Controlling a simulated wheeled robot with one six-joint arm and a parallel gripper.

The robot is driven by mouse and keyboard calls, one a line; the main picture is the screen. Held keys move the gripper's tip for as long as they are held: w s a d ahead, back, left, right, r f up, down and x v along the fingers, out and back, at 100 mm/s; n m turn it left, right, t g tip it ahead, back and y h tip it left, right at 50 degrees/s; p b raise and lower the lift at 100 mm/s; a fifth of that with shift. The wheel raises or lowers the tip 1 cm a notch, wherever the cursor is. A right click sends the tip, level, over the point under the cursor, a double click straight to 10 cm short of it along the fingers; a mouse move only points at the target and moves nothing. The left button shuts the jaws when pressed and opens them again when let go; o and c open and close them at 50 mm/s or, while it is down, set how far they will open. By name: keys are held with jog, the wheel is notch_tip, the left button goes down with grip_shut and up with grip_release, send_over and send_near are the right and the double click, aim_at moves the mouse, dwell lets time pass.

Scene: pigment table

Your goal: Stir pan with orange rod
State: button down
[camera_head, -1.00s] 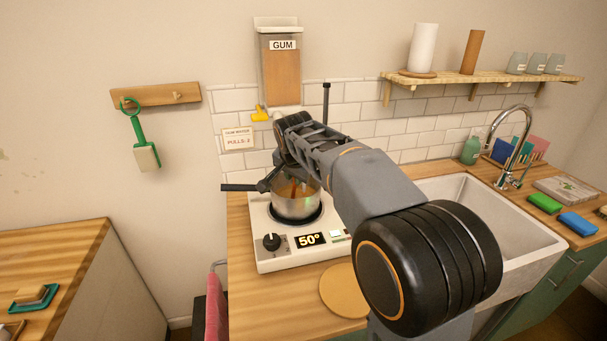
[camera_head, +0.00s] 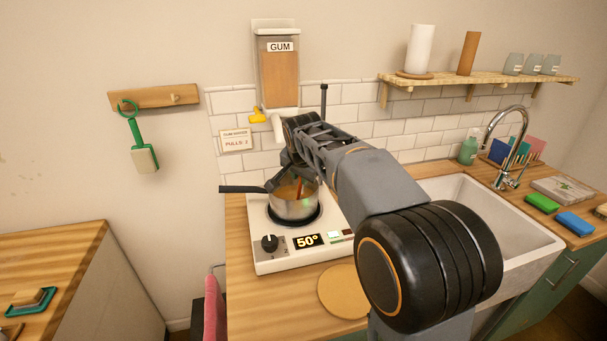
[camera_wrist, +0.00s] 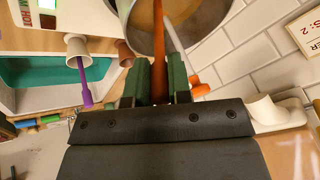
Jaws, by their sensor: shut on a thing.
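The steel pan (camera_head: 295,208) with its black handle (camera_head: 243,189) sits on the white hot plate (camera_head: 262,257) and holds an orange-brown liquid. The orange rod (camera_head: 300,190) stands tilted in the pan, its lower end hidden in the liquid. My gripper (camera_head: 287,170) is above the pan, partly hidden by my arm in the head view. In the wrist view, the green fingers of my gripper (camera_wrist: 160,82) are shut on the orange rod (camera_wrist: 159,75), which reaches into the pan (camera_wrist: 143,38).
The gum dispenser (camera_head: 280,80) hangs on the wall close behind my wrist. The hot plate's display (camera_head: 308,241) reads 50°. A sink (camera_head: 475,215) with a tap (camera_head: 515,135) is at right. A round wooden board (camera_head: 343,291) lies in front.

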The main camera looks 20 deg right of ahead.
jog(key=shift+s, duration=0.1)
dwell(0.3)
jog(key=w+d+p+v, duration=0.1)
jog(key=p+v, duration=0.3)
jog(key=v, duration=0.5)
jog(key=shift+r+p, duration=0.3)
jog(key=shift+p, duration=0.05)
jog(key=shift+r, duration=0.1)
dwell(0.8)
jog(key=shift+r+p, duration=1.2)
jog(key=shift+r, duration=0.2)
